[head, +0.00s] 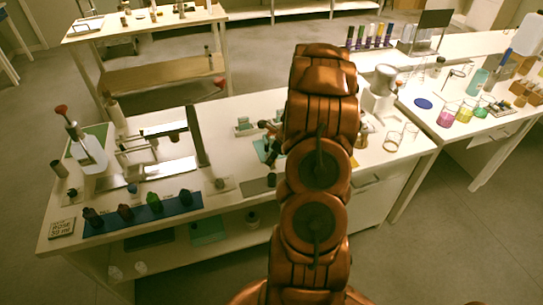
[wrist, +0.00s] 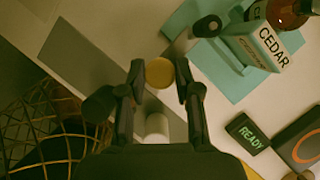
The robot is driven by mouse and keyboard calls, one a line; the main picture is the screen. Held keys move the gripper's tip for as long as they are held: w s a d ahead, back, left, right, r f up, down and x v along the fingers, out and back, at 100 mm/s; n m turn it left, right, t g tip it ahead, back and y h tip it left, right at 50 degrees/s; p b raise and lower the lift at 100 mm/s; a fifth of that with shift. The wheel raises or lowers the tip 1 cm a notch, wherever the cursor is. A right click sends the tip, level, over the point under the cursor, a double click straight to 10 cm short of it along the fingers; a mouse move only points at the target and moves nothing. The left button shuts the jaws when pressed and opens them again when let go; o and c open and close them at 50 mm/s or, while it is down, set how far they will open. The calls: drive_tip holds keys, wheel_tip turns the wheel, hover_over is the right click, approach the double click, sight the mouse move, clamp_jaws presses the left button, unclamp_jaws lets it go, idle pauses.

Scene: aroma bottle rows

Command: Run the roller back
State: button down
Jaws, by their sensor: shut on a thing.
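My gripper (wrist: 160,82) is in the middle of the wrist view, its two dark fingers closed on the sides of a round amber-coloured piece (wrist: 160,72). Only the rounded top of this piece shows, so I cannot tell for sure that it is the roller. A short pale cylinder (wrist: 157,125) shows between the fingers, nearer the palm. A long grey strip (wrist: 90,55) runs diagonally beneath the gripper on the pale bench. In the head view my arm covers the middle of the bench and hides most of the gripper and what it holds.
In the wrist view, a teal stand (wrist: 212,72) with a CEDAR label (wrist: 268,48) is close right. A black READY sign (wrist: 248,133) lies lower right. In the head view, a blue strip (head: 180,212) with several small bottles lies along the front edge of the bench (head: 235,115).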

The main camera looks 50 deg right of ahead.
drive_tip(key=shift+a, duration=0.15)
drive_tip(key=c, duration=0.8)
unclamp_jaws()
drive_tip(key=shift+w, duration=0.1)
drive_tip(key=v, duration=1.2)
